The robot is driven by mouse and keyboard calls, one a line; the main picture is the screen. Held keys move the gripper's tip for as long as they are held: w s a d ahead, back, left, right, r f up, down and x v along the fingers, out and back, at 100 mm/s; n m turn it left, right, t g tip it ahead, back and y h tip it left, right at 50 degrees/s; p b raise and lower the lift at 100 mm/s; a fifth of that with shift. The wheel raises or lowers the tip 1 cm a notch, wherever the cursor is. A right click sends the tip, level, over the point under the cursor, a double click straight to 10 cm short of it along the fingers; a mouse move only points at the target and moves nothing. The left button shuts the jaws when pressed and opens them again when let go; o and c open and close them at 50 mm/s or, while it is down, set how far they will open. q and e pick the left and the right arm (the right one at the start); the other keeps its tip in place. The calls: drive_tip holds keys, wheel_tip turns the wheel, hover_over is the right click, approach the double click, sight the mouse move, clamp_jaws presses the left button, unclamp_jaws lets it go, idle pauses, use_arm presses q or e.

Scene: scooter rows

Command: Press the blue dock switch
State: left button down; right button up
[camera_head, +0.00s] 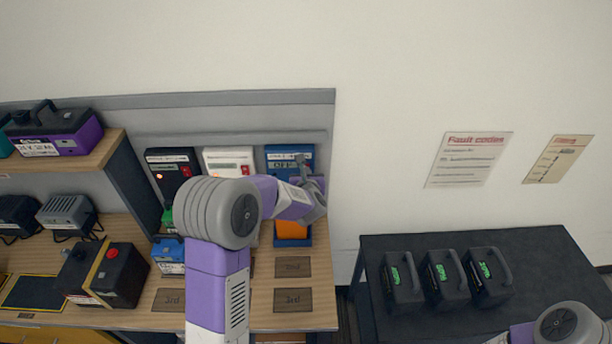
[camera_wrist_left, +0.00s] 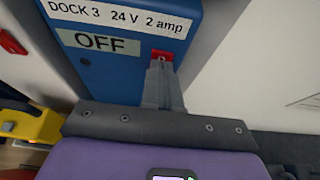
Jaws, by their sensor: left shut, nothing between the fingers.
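The blue dock (camera_head: 278,164) is on the back panel at the right end of a row of docks. In the left wrist view the blue dock (camera_wrist_left: 125,78) is labelled "DOCK 3 24 V 2 amp" and its display (camera_wrist_left: 98,42) reads "OFF". Its red switch (camera_wrist_left: 162,55) is right at the tips of my shut, empty left gripper (camera_wrist_left: 161,66). I cannot tell whether they touch. In the head view my left gripper (camera_head: 302,164) is in front of the blue dock's right part, hiding the switch. My right gripper is out of frame; only part of that arm shows at lower right.
A black dock (camera_head: 170,160) and a white dock (camera_head: 228,160) are left of the blue one. An orange battery (camera_head: 292,229) is below the blue dock. Several packs stand on the wooden bench; black batteries (camera_head: 440,278) stand on the dark table at right.

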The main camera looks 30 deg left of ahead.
drive_tip(key=shift+f, duration=0.15)
use_arm(q)
drive_tip(key=b+v, duration=0.2)
drive_tip(key=v, duration=1.2)
drive_tip(key=shift+f, duration=0.2)
use_arm(e)
drive_tip(key=shift+s+a+f, duration=0.15)
drive_tip(key=shift+s+f, duration=0.3)
drive_tip(key=shift+f, duration=0.4)
use_arm(q)
drive_tip(key=f+b, duration=0.1)
drive_tip(key=b, duration=0.2)
drive_tip(key=f+t+y+b, duration=0.1)
drive_tip(key=f+b, duration=0.1)
drive_tip(key=b, duration=0.2)
drive_tip(key=s+f+t+b, duration=0.1)
drive_tip(key=f+b, duration=0.1)
drive_tip(key=b, duration=0.1)
drive_tip(key=shift+d+f+b, duration=0.1)
drive_tip(key=shift+d+b, duration=0.05)
drive_tip(key=shift+b, duration=0.2)
use_arm(e)
wheel_tip(320, 180, down, 11)
